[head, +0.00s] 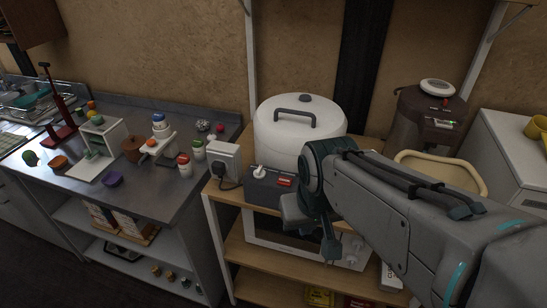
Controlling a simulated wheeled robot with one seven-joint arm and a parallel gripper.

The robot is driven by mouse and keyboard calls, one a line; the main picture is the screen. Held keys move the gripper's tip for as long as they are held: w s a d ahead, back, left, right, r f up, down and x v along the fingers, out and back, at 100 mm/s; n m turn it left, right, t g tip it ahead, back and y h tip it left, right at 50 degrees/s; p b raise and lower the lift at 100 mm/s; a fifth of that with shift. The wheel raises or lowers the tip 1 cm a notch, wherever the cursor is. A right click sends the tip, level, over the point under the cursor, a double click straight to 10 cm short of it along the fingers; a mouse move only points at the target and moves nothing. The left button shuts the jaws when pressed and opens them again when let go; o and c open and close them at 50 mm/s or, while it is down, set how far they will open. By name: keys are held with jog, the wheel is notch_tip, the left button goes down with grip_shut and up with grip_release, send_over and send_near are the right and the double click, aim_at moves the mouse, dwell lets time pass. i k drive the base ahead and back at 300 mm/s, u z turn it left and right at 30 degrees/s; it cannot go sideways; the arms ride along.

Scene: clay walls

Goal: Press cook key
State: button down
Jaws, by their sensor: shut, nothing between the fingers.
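A large white cooker (300,135) with a lid and a dark grey handle stands on the wooden shelf unit. Its dark front panel (262,190) has a small red key (285,182), which looks like the cook key, and a whitish knob (260,171) to its left. My gripper (328,250) is shut and empty, pointing down in front of the cooker, right of and below the red key. A gap shows between them in the picture; the depth is hard to judge. My arm hides the right part of the cooker's front.
A white oven-like appliance (265,236) sits on the shelf below. A socket box (224,160) with a plug stands left of the cooker. A brown dispenser (428,120) is behind my arm at right. A cluttered metal counter (150,195) lies left.

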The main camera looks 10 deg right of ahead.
aim_at(285, 181)
jog(key=z, duration=1.85)
jog(key=k, duration=0.45)
jog(key=u, duration=0.4)
